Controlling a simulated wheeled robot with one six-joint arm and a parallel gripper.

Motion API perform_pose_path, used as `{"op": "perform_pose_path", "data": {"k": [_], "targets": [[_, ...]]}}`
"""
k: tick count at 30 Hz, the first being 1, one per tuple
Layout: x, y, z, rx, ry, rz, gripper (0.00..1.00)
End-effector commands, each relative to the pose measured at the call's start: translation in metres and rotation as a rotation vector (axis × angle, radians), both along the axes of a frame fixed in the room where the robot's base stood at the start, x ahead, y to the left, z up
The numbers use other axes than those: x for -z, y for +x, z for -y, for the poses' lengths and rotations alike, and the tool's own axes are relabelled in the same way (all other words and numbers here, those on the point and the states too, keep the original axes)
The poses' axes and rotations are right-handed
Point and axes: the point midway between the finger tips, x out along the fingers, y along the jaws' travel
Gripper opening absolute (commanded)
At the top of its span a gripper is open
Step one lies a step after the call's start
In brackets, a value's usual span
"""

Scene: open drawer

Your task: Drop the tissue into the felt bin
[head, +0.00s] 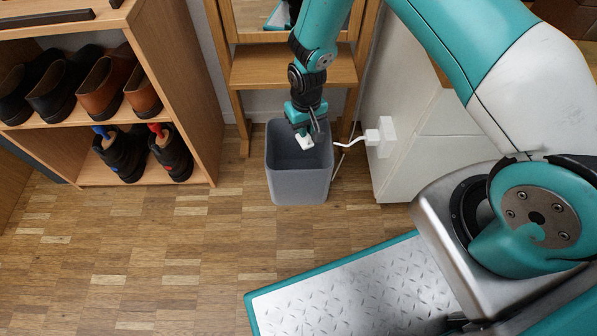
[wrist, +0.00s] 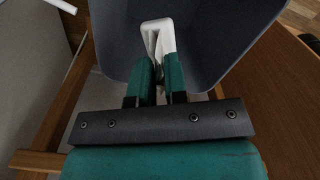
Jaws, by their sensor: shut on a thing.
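The tissue (head: 305,142) is a small white crumpled piece held at the tip of my gripper (head: 304,134). In the wrist view the tissue (wrist: 157,38) shows between the two green fingers of my gripper (wrist: 159,78), which are shut on it. The felt bin (head: 298,186) is a grey, open-topped box standing on the wood floor. In the head view the tissue appears over the bin's opening. In the wrist view the bin's grey inside (wrist: 215,40) lies beyond the fingers. I cannot tell the exact height of the tissue relative to the rim.
A wooden stand with a mirror (head: 290,68) is behind the bin. A white cabinet (head: 405,150) with a white socket and cable (head: 380,137) stands to the right. A shoe shelf (head: 175,90) is to the left. The floor (head: 180,255) in front is clear.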

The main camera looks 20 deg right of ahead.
Motion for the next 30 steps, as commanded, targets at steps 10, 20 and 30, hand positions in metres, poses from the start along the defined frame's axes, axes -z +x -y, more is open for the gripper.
{"op": "perform_pose_path", "data": {"k": [10,20,30], "targets": [[0.008,0.0,0.0,0.0,0.0,0.001,0.0],[0.008,0.0,0.0,0.0,0.0,0.001,0.43],[-0.027,0.001,0.0,0.0,0.0,0.003,0.43]]}}
